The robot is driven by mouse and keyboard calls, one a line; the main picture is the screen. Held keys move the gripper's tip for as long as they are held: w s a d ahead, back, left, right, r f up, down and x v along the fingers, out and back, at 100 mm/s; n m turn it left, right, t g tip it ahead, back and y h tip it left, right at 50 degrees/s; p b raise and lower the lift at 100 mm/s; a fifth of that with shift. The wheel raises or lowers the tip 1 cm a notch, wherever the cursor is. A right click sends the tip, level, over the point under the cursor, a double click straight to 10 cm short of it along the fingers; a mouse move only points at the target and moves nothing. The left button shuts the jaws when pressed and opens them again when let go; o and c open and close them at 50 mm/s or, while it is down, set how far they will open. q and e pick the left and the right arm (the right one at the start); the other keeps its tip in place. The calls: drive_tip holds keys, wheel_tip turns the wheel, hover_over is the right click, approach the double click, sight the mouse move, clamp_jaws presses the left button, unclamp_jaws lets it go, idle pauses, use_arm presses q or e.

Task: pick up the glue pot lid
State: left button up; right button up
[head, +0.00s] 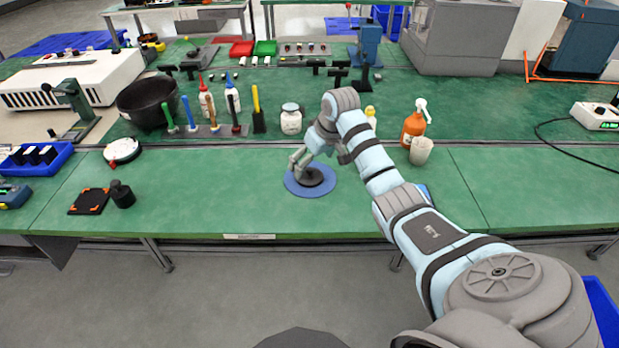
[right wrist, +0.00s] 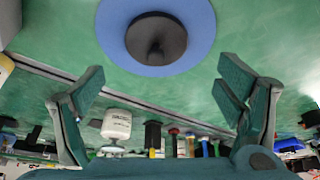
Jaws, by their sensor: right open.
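The lid, a round black disc (head: 313,177) with a raised knob, lies on a round blue mat (head: 291,187) on the green bench. In the right wrist view the lid (right wrist: 157,39) and its knob show at the top centre, with the blue mat (right wrist: 204,22) around it. My right gripper (head: 297,163) is over the left rear part of the mat, close to the lid and partly covering it in the head view. In the wrist view my right gripper (right wrist: 162,82) has its fingers wide apart with nothing between them. My left gripper is not in view.
A white jar (head: 291,122) stands behind the mat. An orange spray bottle (head: 412,129) and a pale cup (head: 421,151) stand to the right. Upright tools and bottles (head: 206,101) stand to the left rear.

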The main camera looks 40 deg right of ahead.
sight(311, 170)
drive_tip(key=x, duration=0.1)
drive_tip(key=b+x, duration=0.1)
drive_tip(key=x, duration=0.3)
drive_tip(key=shift+s+d+f, duration=0.25)
drive_tip(key=shift+d+f, duration=0.05)
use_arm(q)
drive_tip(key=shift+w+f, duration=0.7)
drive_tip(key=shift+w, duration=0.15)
use_arm(e)
drive_tip(key=shift+r, duration=0.1)
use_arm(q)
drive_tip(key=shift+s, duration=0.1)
use_arm(e)
drive_tip(key=shift+c, duration=0.3)
drive_tip(key=c, duration=1)
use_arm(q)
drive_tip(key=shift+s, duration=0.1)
use_arm(e)
drive_tip(key=shift+o, duration=0.2)
drive_tip(key=shift+r, duration=0.15)
